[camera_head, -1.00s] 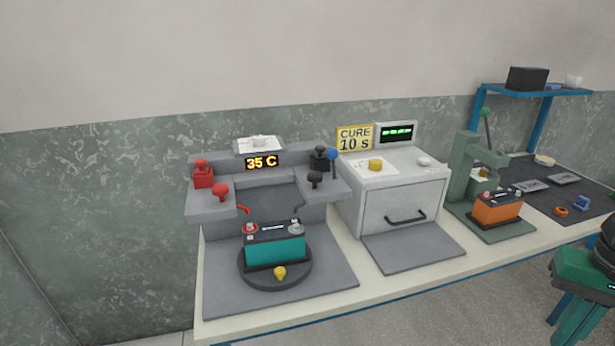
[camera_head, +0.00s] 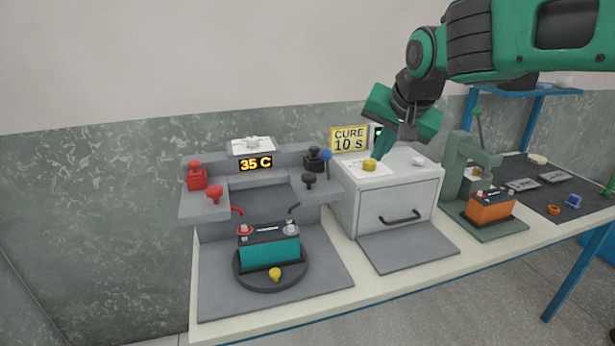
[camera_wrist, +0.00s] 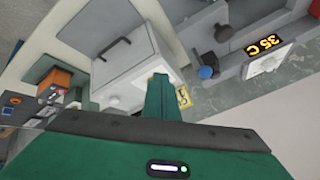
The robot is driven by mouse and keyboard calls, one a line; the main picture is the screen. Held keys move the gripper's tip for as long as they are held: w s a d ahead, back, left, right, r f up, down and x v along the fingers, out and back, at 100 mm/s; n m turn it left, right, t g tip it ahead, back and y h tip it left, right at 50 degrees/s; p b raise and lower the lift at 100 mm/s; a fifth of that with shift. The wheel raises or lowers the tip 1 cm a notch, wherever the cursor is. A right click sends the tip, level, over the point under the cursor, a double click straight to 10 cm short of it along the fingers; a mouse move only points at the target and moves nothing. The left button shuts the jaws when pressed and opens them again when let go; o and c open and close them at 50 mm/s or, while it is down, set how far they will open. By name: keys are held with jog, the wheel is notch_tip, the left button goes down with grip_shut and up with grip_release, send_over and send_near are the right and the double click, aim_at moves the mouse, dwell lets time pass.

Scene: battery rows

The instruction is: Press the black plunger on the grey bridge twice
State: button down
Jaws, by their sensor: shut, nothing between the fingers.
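The grey bridge (camera_head: 270,166) stands at the left of the bench with a 35 C display on it. A black plunger (camera_head: 309,181) with a round head stands on its right arm, in front of a black block (camera_head: 314,160) with a blue-tipped lever. The plunger also shows at the top of the wrist view (camera_wrist: 222,33). My gripper (camera_head: 381,153) is shut and empty, pointing down above the white oven, right of the plunger and apart from it. Its closed fingers show in the wrist view (camera_wrist: 160,82).
A red plunger (camera_head: 213,192) and red block (camera_head: 196,177) stand on the bridge's left arm. A teal battery (camera_head: 268,250) sits on a turntable below. The white oven (camera_head: 400,205) carries a yellow knob (camera_head: 370,165) and a CURE sign. A green press with an orange battery (camera_head: 490,207) stands right.

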jog(key=w+a+r+y, duration=0.1)
jog(key=a+r, duration=0.1)
jog(key=a, duration=0.5)
jog(key=w+a+r+t+y, duration=0.1)
jog(key=a+r, duration=0.2)
jog(key=a, duration=0.4)
jog(key=shift+w+a+r+n, duration=0.2)
jog(key=shift+a+r+n, duration=0.05)
jog(key=shift+a+n, duration=0.05)
send_near(308, 174)
jog(key=shift+w+a+f, duration=0.3)
jog(key=shift+w+f, duration=0.15)
jog(key=shift+w, duration=0.4)
jog(key=shift+w+a+f, duration=0.25)
jog(key=shift+w+f, duration=0.2)
jog(key=shift+w, duration=0.35)
jog(key=shift+w+a+f, duration=0.3)
jog(key=shift+w+f, duration=0.1)
jog(key=shift+w, duration=0.45)
jog(key=shift+f, duration=0.1)
jog(key=shift+f, duration=0.25)
jog(key=shift+s+f, duration=0.1)
jog(key=shift+f, duration=0.95)
dwell(0.7)
jog(key=shift+r, duration=1.45)
